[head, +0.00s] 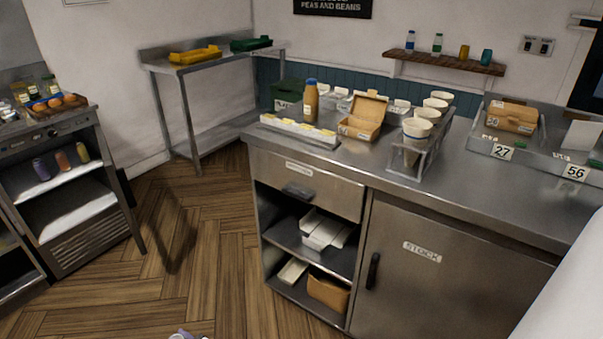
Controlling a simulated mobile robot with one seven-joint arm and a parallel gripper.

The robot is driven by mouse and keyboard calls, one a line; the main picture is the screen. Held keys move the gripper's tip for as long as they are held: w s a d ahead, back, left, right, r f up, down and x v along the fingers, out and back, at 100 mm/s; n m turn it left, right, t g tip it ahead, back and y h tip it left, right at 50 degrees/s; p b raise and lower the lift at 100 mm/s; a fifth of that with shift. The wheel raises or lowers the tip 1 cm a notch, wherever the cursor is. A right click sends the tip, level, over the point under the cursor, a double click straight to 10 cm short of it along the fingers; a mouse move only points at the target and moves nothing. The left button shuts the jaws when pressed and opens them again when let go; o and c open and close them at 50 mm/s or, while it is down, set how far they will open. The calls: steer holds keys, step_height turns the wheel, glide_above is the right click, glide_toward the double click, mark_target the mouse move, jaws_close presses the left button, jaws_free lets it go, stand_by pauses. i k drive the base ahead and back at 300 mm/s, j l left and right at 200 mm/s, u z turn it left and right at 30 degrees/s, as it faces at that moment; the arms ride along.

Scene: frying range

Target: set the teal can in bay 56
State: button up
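A small teal can (486,57) stands upright at the right end of the wooden wall shelf (450,63), beside a yellow-brown can. The bay 56 label (576,171) is on the front of a metal divided tray (535,163) at the right end of the counter. Bay 56 is cut by the right picture edge, and its inside is only partly visible. A white upright piece and small dark green items show around it. My gripper is not recognisable in the head view, so its hold cannot be seen.
Bay 27 (502,152) is left of bay 56, with a cardboard box (512,117) behind it. White cups (417,128) in a rack, an open carton (362,117) and a sauce bottle (310,102) stand on the counter. Open wooden floor (190,240) lies left of the counter.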

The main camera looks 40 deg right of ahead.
mark_target(563, 134)
steer(key=z, duration=1.15)
